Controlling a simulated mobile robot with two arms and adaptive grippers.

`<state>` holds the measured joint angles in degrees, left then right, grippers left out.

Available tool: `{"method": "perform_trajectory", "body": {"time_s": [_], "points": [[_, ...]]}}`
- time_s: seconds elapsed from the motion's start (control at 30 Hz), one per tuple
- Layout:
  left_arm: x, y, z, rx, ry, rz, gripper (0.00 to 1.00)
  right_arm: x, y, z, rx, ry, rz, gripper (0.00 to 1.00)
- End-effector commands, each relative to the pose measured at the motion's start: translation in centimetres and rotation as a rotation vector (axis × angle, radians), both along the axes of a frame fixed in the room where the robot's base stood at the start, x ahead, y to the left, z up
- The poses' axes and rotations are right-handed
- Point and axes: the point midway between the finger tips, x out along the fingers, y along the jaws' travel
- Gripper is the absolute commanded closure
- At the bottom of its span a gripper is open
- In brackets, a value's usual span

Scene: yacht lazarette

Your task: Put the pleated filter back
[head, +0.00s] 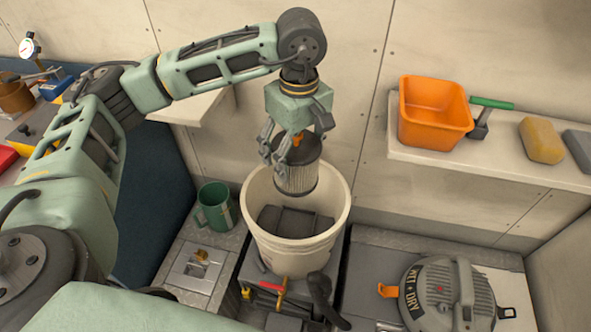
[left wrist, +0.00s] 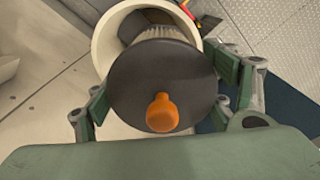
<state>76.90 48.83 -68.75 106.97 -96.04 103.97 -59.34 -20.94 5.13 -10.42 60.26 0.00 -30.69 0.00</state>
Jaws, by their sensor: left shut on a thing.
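The pleated filter (head: 297,177) is a cylinder with a pale ribbed side and dark end caps. My left gripper (head: 289,152) is shut on it from above, fingers on both sides of its upper cap. The filter hangs upright, its lower part at the mouth of a cream bucket (head: 262,225). In the left wrist view the filter's dark top cap (left wrist: 150,95) with an orange knob (left wrist: 162,112) fills the middle, between the fingers, and the bucket rim (left wrist: 103,40) shows behind it. Dark grey shapes lie low inside the bucket. My right gripper is not in view.
A green mug (head: 216,207) stands left of the bucket.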

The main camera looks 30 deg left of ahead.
Motion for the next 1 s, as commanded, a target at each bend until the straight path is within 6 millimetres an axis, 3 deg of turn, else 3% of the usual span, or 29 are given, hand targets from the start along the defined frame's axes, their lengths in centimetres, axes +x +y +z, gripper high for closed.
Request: {"method": "perform_trajectory", "body": {"time_s": [0.03,0.1,0.3,0.5,0.7,1.0], "points": [[0.8,0.3,-2.0,-0.002,-0.003,0.085,0.5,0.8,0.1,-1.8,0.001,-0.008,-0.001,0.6],[1.8,0.8,-3.2,-0.004,-0.005,0.211,0.5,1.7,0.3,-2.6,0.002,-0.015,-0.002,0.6],[4.3,2.3,-6.2,-0.011,-0.007,0.563,0.5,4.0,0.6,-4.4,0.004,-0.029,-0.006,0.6],[6.0,3.4,-8.0,-0.02,-0.006,0.827,0.5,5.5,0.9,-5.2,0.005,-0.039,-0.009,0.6],[6.7,3.9,-8.4,-0.024,-0.004,0.944,0.5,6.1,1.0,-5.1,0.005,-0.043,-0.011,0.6],[6.7,3.9,-9.0,-0.023,-0.004,0.955,0.5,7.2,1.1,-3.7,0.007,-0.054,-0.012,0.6]]}}
